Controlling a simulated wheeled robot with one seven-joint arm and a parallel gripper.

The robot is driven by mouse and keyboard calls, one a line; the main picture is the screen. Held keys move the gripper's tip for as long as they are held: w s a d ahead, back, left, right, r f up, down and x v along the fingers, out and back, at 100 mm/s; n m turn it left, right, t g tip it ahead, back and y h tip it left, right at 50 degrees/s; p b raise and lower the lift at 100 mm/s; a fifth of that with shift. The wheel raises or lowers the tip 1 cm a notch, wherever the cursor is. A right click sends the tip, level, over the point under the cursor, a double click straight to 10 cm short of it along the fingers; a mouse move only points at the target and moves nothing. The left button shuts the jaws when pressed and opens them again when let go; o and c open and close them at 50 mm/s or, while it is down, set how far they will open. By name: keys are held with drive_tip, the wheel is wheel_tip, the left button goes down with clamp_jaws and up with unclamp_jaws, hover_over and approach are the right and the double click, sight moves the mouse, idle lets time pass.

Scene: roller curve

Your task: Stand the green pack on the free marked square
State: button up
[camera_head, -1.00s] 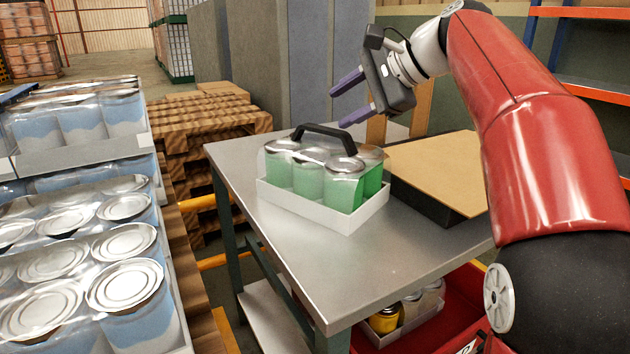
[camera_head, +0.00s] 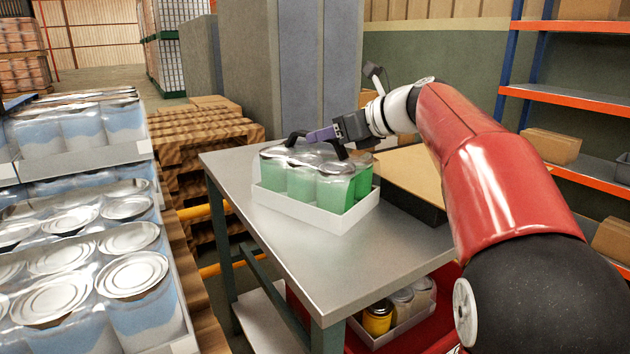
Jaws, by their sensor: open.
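The green pack (camera_head: 318,190) is several green cans with silver lids in a white tray, with a black carry handle (camera_head: 296,138) on top. It stands upright on the grey metal table (camera_head: 318,255). Part of the handle is hidden behind the gripper. I cannot make out a marked square in this view.
A dark box with a tan top (camera_head: 415,180) stands right of the pack. Blue-and-white can packs (camera_head: 95,240) fill the left side. Wooden pallets (camera_head: 205,135) are behind the table. A red bin below holds a pack with a yellow can (camera_head: 377,319). The table's front is clear.

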drive_tip(key=shift+x, duration=0.95)
drive_tip(key=shift+c, duration=0.2)
clamp_jaws()
idle(0.5)
drive_tip(key=shift+r, duration=0.2)
